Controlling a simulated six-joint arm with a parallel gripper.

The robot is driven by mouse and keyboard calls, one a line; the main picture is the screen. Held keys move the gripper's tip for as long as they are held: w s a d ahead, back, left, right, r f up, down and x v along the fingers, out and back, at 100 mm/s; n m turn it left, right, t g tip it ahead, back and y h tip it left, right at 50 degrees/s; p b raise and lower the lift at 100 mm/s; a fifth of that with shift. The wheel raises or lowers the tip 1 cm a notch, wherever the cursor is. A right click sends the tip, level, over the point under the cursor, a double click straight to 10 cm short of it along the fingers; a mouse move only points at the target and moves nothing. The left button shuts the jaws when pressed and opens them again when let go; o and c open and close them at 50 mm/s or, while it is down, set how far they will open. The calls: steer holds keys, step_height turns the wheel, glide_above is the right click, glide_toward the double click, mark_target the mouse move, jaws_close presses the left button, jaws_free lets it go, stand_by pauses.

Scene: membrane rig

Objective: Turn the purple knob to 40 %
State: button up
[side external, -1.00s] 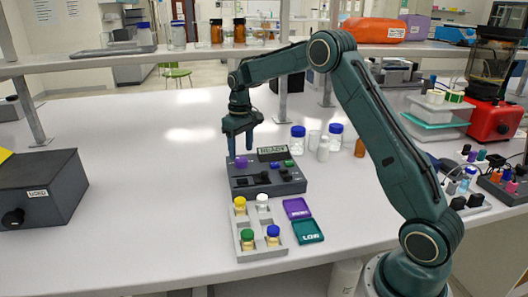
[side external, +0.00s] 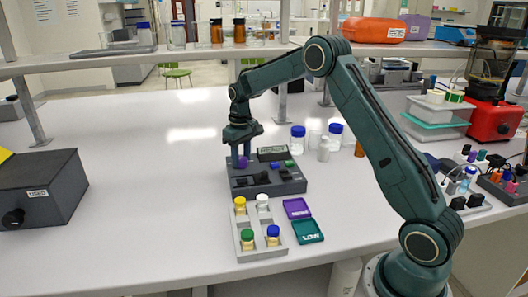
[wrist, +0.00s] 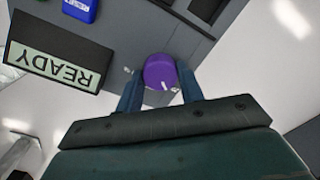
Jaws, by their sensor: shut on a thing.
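The purple knob (wrist: 160,72) sits on the top of the grey control box (side external: 262,188), near its back left corner in the side view. My gripper (side external: 240,160) points down over that corner, its fingers on either side of the knob. In the wrist view my gripper (wrist: 162,92) has its two blue fingers shut on the purple knob. A white pointer mark shows on the knob's edge, but the scale around it is too small to read. The display (wrist: 60,52) on the box reads READY in the wrist view.
A grey rack (side external: 248,240) with several capped vials stands in front of the box. Purple and teal trays lie beside it.

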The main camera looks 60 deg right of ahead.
mark_target(243, 159)
steer(key=shift+m, duration=0.5)
steer(key=m, duration=0.3)
steer(key=shift+m, duration=0.3)
steer(key=m, duration=0.5)
steer(key=shift+r, duration=0.1)
steer(key=o, duration=1)
steer(key=shift+s+d+r, duration=0.1)
steer(key=shift+r, duration=3.35)
steer(key=shift+s+r, duration=0.1)
steer(key=shift+r, duration=3.35)
